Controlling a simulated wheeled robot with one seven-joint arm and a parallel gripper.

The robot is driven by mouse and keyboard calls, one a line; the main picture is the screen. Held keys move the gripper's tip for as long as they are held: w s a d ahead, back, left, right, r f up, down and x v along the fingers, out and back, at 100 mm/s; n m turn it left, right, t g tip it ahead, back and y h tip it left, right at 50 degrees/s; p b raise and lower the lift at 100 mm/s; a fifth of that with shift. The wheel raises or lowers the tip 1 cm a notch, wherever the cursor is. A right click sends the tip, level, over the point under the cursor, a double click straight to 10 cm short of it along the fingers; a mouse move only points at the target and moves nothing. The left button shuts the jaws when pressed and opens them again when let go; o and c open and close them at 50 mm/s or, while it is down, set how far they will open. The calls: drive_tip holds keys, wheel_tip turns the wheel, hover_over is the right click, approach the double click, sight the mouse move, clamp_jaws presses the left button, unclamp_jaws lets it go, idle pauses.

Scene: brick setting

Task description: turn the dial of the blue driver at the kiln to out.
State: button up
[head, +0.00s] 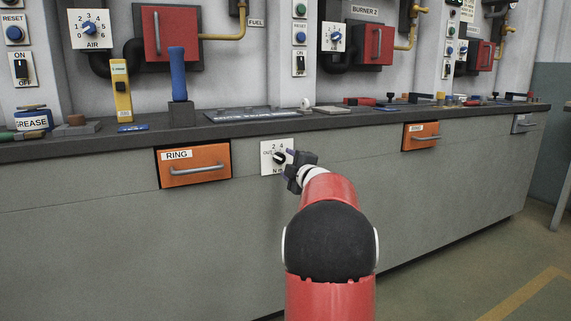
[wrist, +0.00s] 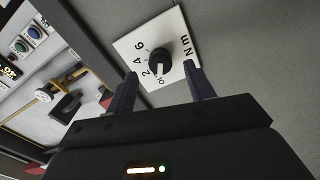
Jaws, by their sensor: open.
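A white plate (head: 268,166) marked OUT, 2, 4 and N m is on the grey front of the bench. A black dial knob (head: 279,158) sits on it; a 6 also shows in the wrist view. The knob (wrist: 159,63) has a light mark that seems to lie on its OUT side, but I cannot read its exact setting. My gripper (head: 291,168) is at the plate's right edge in the head view. In the wrist view my gripper (wrist: 161,73) is open, its two fingers apart, with the knob showing between and beyond the tips. Contact cannot be told.
An orange RING drawer (head: 194,166) is left of the plate, another orange drawer (head: 420,136) to the right. A blue-handled tool (head: 178,75) stands on the dark bench top (head: 250,116) among several small items. The floor (head: 480,255) at right is clear.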

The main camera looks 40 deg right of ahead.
drive_tip(key=v, duration=0.5)
idle(0.4)
drive_tip(key=s+a+r+m+g+h+p, duration=0.1)
drive_tip(key=s+a+r+m+g+p, duration=0.2)
drive_tip(key=a, duration=0.4)
drive_tip(key=s+a+r+m+g+h+p, duration=0.1)
drive_tip(key=s+a+r+m+p, duration=0.1)
drive_tip(key=a+m, duration=0.4)
drive_tip(key=s+a+f+m+g+y+p, duration=0.1)
drive_tip(key=s+a+f, duration=0.5)
drive_tip(key=s+a, duration=0.6)
drive_tip(key=s+a+f+m+g+y+p, duration=0.2)
drive_tip(key=s+a+f+g+y, duration=0.3)
drive_tip(key=s+a, duration=0.7)
drive_tip(key=shift+a+f+g+p, duration=0.5)
drive_tip(key=shift+a+g+p, duration=0.2)
drive_tip(key=shift+g+p, duration=0.2)
